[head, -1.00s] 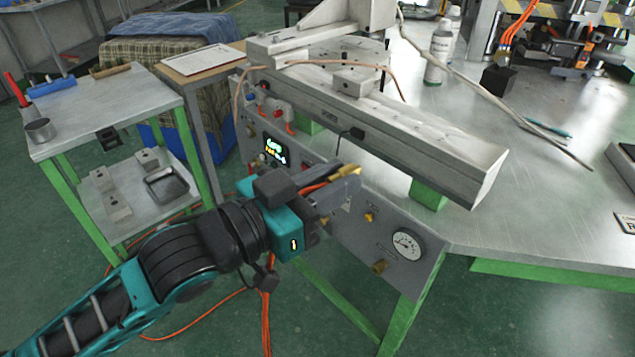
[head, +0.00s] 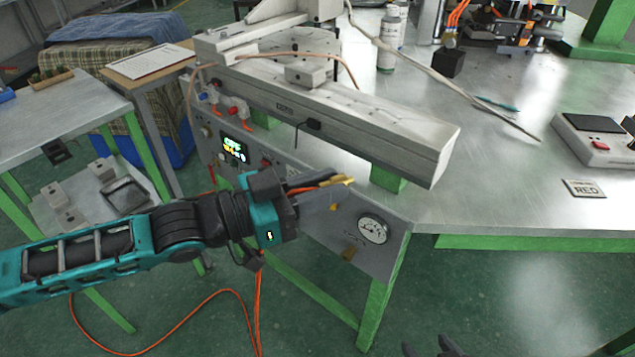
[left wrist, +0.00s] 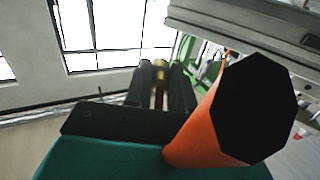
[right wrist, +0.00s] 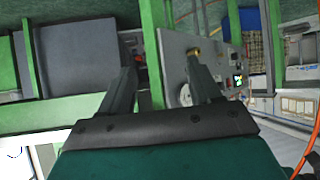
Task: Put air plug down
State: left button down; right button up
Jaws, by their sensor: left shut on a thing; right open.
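The air plug (head: 338,181) is a brass-coloured piece at the end of an orange hose. My left gripper (head: 322,184) is shut on it and holds it in front of the grey control panel (head: 313,219), apart from the bench top. In the left wrist view the brass plug (left wrist: 160,68) shows between the dark fingers, and the orange hose (left wrist: 195,135) partly blocks the view. My right gripper (right wrist: 163,82) is open and empty, facing the panel's gauge end. Its fingertips (head: 430,346) just show at the bottom of the head view.
The panel carries a round gauge (head: 372,229), brass fittings (head: 348,254) and a lit display (head: 234,149). A long metal machine body (head: 340,118) lies on the steel bench (head: 490,190) above it. A side table (head: 60,110) stands at left. Orange hose trails on the floor.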

jog(key=shift+c, duration=1.1)
jog(key=w+a+r+n+g+y, duration=0.2)
jog(key=w+a+r+n+y, duration=0.15)
jog(key=w+r, duration=0.35)
jog(key=w+a+r+n+g+y, duration=0.25)
jog(key=w+r+n, duration=0.2)
jog(key=w, duration=0.45)
notch_tip(320, 180, up, 25)
jog(key=s+n+g+y, duration=0.2)
jog(key=n+g, duration=0.5)
jog(key=n, duration=0.7)
jog(key=x, duration=1)
jog(key=shift+f+m, duration=0.3)
jog(key=shift+f, duration=0.1)
jog(key=shift+c, duration=0.2)
